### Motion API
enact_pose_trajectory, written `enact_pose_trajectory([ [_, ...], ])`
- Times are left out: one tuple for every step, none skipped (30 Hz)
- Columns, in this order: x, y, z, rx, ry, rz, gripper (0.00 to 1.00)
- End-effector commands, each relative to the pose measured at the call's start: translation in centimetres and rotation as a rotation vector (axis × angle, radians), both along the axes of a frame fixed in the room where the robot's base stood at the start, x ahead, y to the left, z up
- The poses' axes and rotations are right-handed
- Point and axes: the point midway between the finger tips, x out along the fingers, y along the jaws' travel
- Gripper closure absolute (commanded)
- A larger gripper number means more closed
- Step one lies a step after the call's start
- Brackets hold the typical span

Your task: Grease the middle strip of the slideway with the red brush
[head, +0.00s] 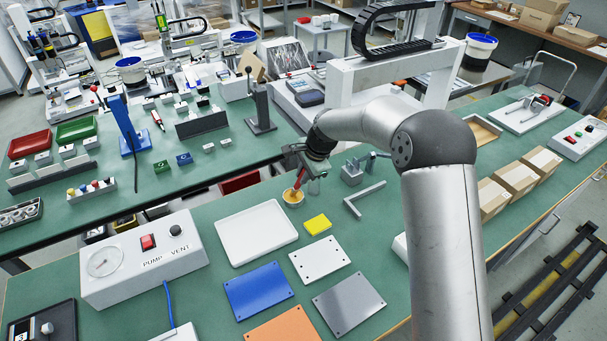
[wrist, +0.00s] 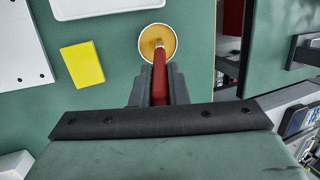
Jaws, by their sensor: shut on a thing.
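My gripper (wrist: 160,88) is shut on the handle of the red brush (wrist: 159,72), seen in the wrist view. The brush points away from the jaws, and its head overlaps a small round white-rimmed pot of amber grease (wrist: 147,41). Whether the bristles touch the grease is hard to tell. In the head view my gripper (head: 303,172) is low over the near green bench, with the pot (head: 293,198) just below it and a bit of the red handle (head: 298,181) showing. I cannot make out the slideway with its strips for certain.
A white tray (head: 256,232) lies left of the pot. A yellow block (head: 318,224) and a white drilled plate (head: 320,259) lie nearer the front. A metal angle (head: 364,199) lies to the right. A gap separates the near bench from the far one.

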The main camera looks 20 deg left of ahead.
Motion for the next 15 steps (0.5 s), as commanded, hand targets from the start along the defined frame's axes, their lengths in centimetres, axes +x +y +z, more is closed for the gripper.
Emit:
enact_pose_trajectory([
  [-0.04,-0.04,-0.13,-0.001,0.001,0.0,1.0],
  [-0.04,-0.04,-0.15,-0.001,0.001,0.0,1.0],
  [-0.04,-0.04,-0.15,-0.002,0.002,0.001,1.0],
  [-0.05,-0.04,-0.16,-0.002,0.002,0.001,1.0],
  [-0.05,-0.04,-0.16,-0.002,0.002,0.001,1.0],
  [-0.05,-0.04,-0.17,-0.002,0.002,0.001,1.0],
  [-0.06,-0.04,-0.18,-0.002,0.002,0.001,1.0],
  [-0.06,-0.05,-0.18,-0.002,0.002,0.001,1.0],
  [-0.06,-0.05,-0.18,-0.002,0.002,0.001,1.0],
  [-0.06,-0.05,-0.17,-0.002,0.002,0.001,1.0],
  [-0.07,-0.05,-0.14,-0.002,0.002,0.001,1.0],
  [-0.06,-0.05,-0.05,-0.002,0.002,0.001,1.0],
  [-0.06,-0.05,0.06,-0.002,0.002,0.001,1.0],
  [-0.07,-0.05,0.21,-0.002,0.002,0.001,1.0],
  [-0.06,-0.05,0.47,-0.002,0.002,0.001,1.0],
])
